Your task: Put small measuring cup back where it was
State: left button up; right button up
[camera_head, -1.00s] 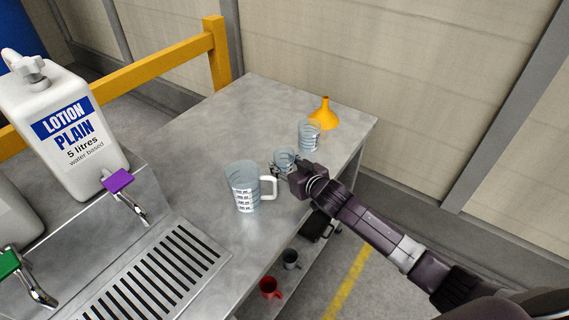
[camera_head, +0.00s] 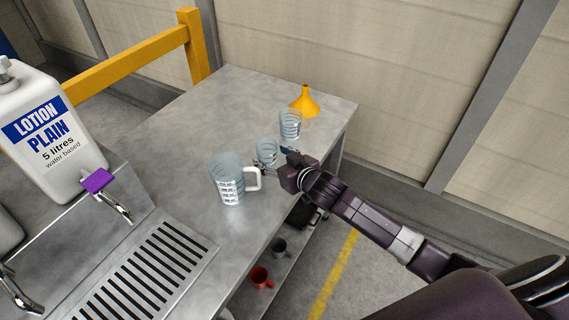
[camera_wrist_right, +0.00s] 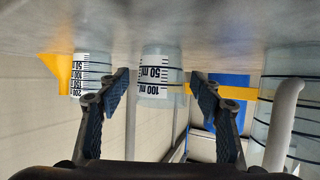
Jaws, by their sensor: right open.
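The small measuring cup (camera_head: 267,152) is clear, with a scale up to 100 ml, and stands on the metal table. My right gripper (camera_head: 276,160) is open at table height just to the right of it. In the right wrist view, which is upside down, the small cup (camera_wrist_right: 158,72) appears between the spread fingers of my right gripper (camera_wrist_right: 160,88), with gaps on both sides. My left gripper is not in view.
A large handled jug (camera_head: 228,182) stands close in front of the small cup. A medium measuring cup (camera_head: 290,125) and an orange funnel (camera_head: 305,103) stand behind it. A lotion canister (camera_head: 45,135) and drip grille (camera_head: 150,270) are at left.

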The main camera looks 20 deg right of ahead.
jog(key=v, duration=0.8)
jog(key=shift+s+d+r, duration=0.1)
jog(key=shift+s, duration=0.25)
